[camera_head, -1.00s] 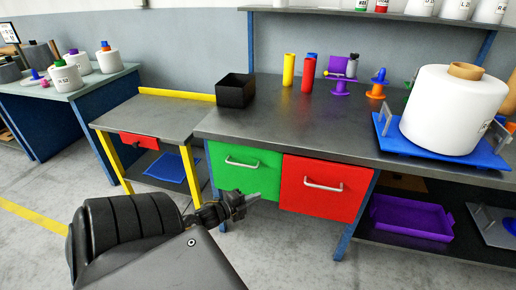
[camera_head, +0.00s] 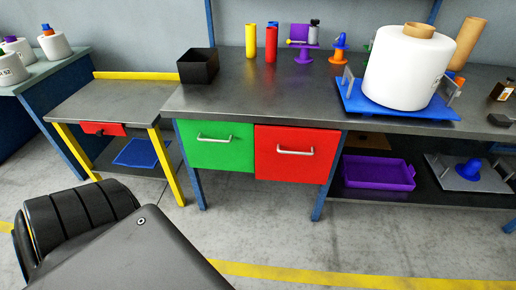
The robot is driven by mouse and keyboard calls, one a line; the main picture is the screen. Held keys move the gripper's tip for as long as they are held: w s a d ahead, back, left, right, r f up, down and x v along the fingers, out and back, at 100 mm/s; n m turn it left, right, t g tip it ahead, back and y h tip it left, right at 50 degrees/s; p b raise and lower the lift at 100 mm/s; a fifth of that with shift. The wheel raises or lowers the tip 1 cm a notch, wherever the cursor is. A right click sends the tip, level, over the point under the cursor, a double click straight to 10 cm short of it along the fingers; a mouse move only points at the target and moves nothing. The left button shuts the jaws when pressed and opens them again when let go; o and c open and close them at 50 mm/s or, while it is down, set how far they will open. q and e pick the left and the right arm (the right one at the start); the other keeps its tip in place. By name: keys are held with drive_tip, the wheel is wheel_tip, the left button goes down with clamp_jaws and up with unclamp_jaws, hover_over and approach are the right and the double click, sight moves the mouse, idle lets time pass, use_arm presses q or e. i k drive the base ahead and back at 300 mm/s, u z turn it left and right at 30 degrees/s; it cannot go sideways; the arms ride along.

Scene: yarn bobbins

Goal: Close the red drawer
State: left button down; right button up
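The large red drawer (camera_head: 290,168) is under the dark-topped workbench, beside a green drawer (camera_head: 215,153). It has a pale bar handle (camera_head: 295,152). Its front reaches slightly lower than the green front and looks a little forward of it; I cannot tell how far it is open. A smaller red drawer front (camera_head: 93,128) with a dark handle is under the low table at left. Neither of my grippers is in view. Only dark parts of my own body show at the lower left, apart from both drawers in the picture.
The workbench top (camera_head: 225,98) holds a black box (camera_head: 198,66), coloured tubes and a large white bobbin (camera_head: 405,75) on a blue base. A purple tray (camera_head: 378,173) is on the lower shelf. The floor (camera_head: 260,225) before the drawers is clear, with a yellow line.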

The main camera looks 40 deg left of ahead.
sight(294, 131)
drive_tip(key=z, duration=0.05)
drive_tip(key=k, duration=1.25)
drive_tip(key=u, duration=0.75)
drive_tip(key=i, duration=1.15)
drive_tip(key=z, duration=0.2)
